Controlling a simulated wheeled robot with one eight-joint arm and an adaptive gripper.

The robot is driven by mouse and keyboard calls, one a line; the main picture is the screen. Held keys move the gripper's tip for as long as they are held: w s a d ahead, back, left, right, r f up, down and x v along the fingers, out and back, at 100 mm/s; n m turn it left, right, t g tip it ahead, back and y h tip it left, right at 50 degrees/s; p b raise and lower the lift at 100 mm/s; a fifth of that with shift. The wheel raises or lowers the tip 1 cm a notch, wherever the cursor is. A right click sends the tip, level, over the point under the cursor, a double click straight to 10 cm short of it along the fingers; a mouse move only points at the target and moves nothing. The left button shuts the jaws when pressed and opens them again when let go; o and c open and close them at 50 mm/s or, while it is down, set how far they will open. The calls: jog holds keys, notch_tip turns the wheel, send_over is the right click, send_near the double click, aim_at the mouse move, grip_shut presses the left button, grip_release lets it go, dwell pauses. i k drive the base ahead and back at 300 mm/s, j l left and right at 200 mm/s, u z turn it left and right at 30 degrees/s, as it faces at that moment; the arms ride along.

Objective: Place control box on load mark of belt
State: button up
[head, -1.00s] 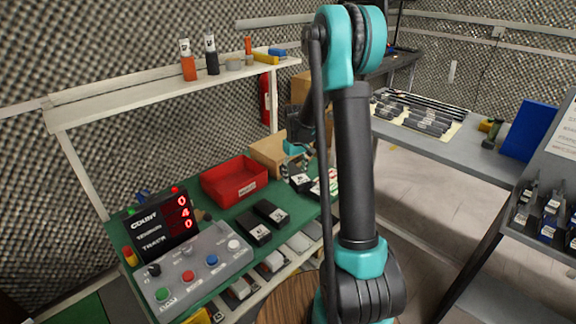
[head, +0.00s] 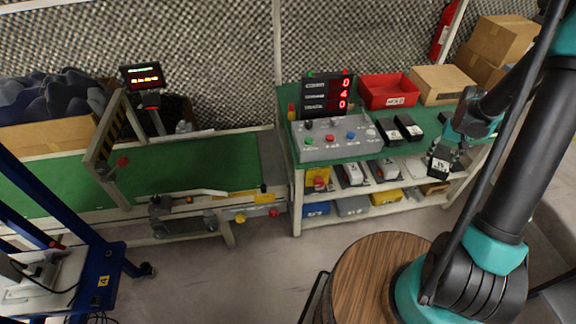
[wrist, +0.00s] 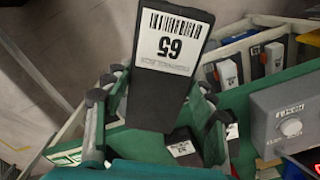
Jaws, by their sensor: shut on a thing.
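The control box, black with a white barcode label, is in my gripper (head: 455,145). In the head view the control box (head: 440,164) hangs at the right end of the green bench. In the wrist view the control box (wrist: 172,60) sticks out between the two fingers of my gripper (wrist: 160,110), its label facing the camera. The green belt (head: 190,165) is at the left, well away from my gripper. A yellowish patch (head: 241,195) shows near the belt's right front edge; I cannot tell whether it is the load mark.
The bench holds a grey button panel (head: 335,140), a counter display (head: 327,97), a red bin (head: 388,91) and two black boxes (head: 402,128). A round wooden top (head: 380,275) stands before me. Open floor lies in front of the belt.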

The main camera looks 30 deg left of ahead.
aim_at(218, 162)
jog(key=k+u, duration=0.15)
jog(key=u, duration=0.25)
jog(key=k+u, duration=0.15)
jog(key=u, duration=0.2)
jog(key=k+j+u, duration=0.1)
jog(key=u, duration=0.3)
jog(key=i+u, duration=0.35)
jog(key=i+l+u, duration=0.1)
jog(key=i+u, duration=0.2)
